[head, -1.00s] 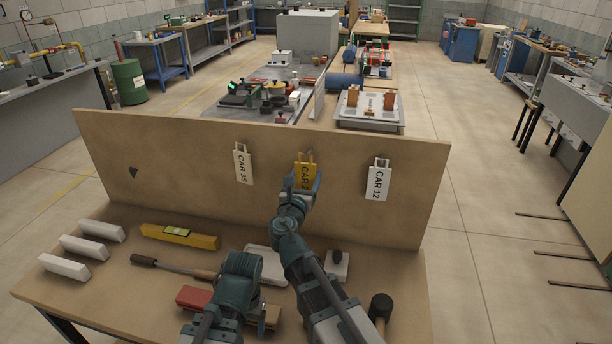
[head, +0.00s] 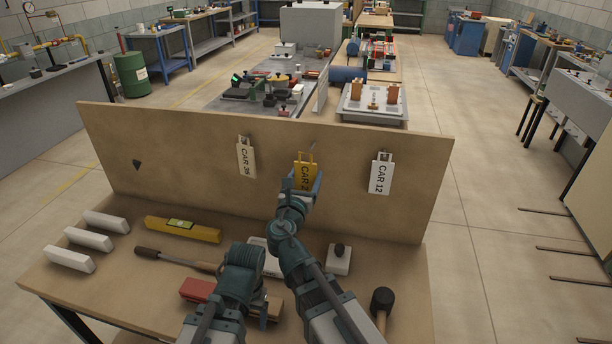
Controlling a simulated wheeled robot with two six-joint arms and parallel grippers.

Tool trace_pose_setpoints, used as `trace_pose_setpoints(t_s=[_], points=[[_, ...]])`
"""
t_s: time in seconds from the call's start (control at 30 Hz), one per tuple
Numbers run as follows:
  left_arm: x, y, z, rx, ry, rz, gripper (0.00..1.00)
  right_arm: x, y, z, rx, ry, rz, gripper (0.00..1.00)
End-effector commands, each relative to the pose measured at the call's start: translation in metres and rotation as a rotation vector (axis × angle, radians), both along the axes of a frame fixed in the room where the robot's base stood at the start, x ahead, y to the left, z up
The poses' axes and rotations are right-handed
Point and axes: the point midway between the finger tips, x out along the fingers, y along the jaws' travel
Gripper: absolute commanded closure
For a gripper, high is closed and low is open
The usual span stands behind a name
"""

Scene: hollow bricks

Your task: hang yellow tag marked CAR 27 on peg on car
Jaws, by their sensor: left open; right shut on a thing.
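The yellow tag (head: 305,172), with "CAR 2" readable and the rest covered, is in front of the upright wooden board (head: 210,165). My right gripper (head: 304,188) is shut on its lower part. The tag's wire loop points up, and a small peg (head: 312,143) shows on the board just above it; they look apart. My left gripper (head: 243,256) is low over the table, away from the tags; its fingers are hard to make out. I cannot tell which thing is the car.
White tags CAR 35 (head: 246,158) and CAR 12 (head: 381,175) hang on the board at either side. On the table are a yellow level (head: 183,229), white bars (head: 86,240), a red block (head: 195,289) and a black mallet (head: 382,299). A tray-like unit (head: 371,107) stands beyond the board.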

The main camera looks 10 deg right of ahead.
Motion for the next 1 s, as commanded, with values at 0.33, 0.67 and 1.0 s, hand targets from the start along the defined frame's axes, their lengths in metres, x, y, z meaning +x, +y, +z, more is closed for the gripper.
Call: trace_pose_setpoints(t_s=[0.33,0.67,1.0], points=[[0.0,0.0,0.0,0.0,0.0,0.0,0.23,-0.002,0.001,0.0,0.0,0.0,0.0,0.81],[0.0,0.0,0.0,0.0,0.0,0.0,0.23,-0.023,0.009,0.0,0.0,0.0,0.001,0.81],[0.003,-0.002,0.0,0.0,0.0,-0.002,0.23,-0.048,0.022,0.0,0.0,0.0,0.007,0.81]])
